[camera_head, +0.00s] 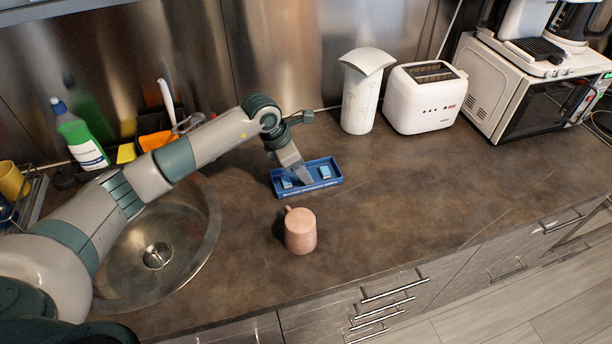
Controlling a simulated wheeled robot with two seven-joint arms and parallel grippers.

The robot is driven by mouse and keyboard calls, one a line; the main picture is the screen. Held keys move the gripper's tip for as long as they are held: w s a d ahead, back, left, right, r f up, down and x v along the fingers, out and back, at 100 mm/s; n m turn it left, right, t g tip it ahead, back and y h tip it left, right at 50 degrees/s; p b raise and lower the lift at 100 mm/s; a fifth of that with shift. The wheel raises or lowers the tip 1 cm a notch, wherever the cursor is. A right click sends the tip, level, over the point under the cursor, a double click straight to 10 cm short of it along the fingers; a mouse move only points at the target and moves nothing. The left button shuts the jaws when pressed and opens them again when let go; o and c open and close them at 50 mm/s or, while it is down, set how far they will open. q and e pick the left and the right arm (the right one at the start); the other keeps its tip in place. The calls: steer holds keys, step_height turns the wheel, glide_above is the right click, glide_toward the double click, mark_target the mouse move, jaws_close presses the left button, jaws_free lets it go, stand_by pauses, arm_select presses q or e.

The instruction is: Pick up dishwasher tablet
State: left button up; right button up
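A shallow blue tray (309,189) with lettering on its front edge lies on the brown countertop. Two small blue dishwasher tablets show in it, one at the left (287,182) and one at the right (325,172). My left arm reaches in from the left, and its gripper (303,177) points down into the tray between the two tablets. The fingertips are small and partly merged with the tray, so I cannot tell whether they are open or whether they touch a tablet. My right gripper is not in view.
A pink mug (300,231) stands just in front of the tray. A round steel sink (196,240) lies below my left arm. A white canister (359,98), a toaster (425,98) and a microwave (528,95) stand behind to the right. The counter right of the tray is clear.

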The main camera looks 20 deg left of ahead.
arm_select(q)
steer(key=c, duration=0.8)
steer(key=shift+r, duration=0.2)
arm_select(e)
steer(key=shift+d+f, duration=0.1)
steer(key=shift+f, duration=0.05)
